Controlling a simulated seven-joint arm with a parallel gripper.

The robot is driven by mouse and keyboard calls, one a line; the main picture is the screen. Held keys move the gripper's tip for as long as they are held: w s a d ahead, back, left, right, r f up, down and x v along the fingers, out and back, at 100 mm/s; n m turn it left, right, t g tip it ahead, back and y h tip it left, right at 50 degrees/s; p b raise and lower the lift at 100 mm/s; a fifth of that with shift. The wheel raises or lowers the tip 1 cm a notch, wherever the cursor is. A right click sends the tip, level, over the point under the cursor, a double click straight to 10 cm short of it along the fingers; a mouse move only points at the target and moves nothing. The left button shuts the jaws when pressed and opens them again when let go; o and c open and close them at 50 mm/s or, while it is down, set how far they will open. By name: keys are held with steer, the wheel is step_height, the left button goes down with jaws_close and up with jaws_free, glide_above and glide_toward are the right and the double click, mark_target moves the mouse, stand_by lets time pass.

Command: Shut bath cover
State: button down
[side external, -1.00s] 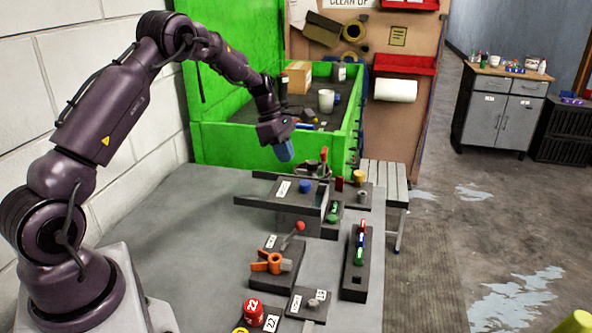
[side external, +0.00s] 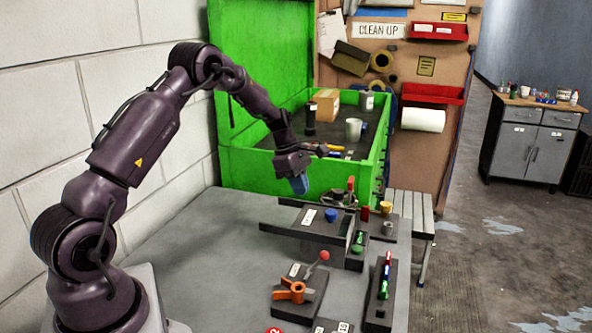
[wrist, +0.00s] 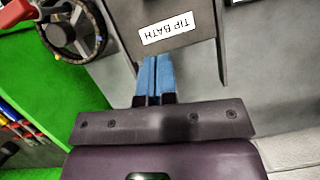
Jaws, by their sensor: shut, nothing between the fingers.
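The bath cover appears to be the dark flat plate (side external: 318,226) with a white label, lying between two dark rails on the grey bench. A blue knob (side external: 332,215) stands at its right. In the wrist view the plate (wrist: 150,15) has an upside-down label reading TIP BATH (wrist: 166,33). My gripper (side external: 299,185) has blue fingertips and hangs over the left part of the plate. In the wrist view its fingers (wrist: 155,75) are shut together and empty, their tips close to the plate's edge. Contact cannot be told. The knob does not show in the wrist view.
A green open-lidded crate (side external: 260,177) stands behind the bench, at left in the wrist view. A black handwheel (wrist: 75,32) and red handle (wrist: 15,12) are near the plate. An orange valve (side external: 292,292) and a red-knobbed lever (side external: 323,256) are in front.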

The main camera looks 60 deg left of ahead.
mark_target(334, 211)
steer(key=x, duration=0.3)
steer(key=shift+w+d+f, duration=0.15)
steer(key=shift+d, duration=0.15)
steer(key=shift+w+d, duration=0.7)
steer(key=shift+d, duration=0.2)
steer(key=shift+w+d, duration=0.3)
steer(key=shift+d, duration=0.1)
steer(key=shift+w+d, duration=1.25)
steer(key=shift+a, duration=0.1)
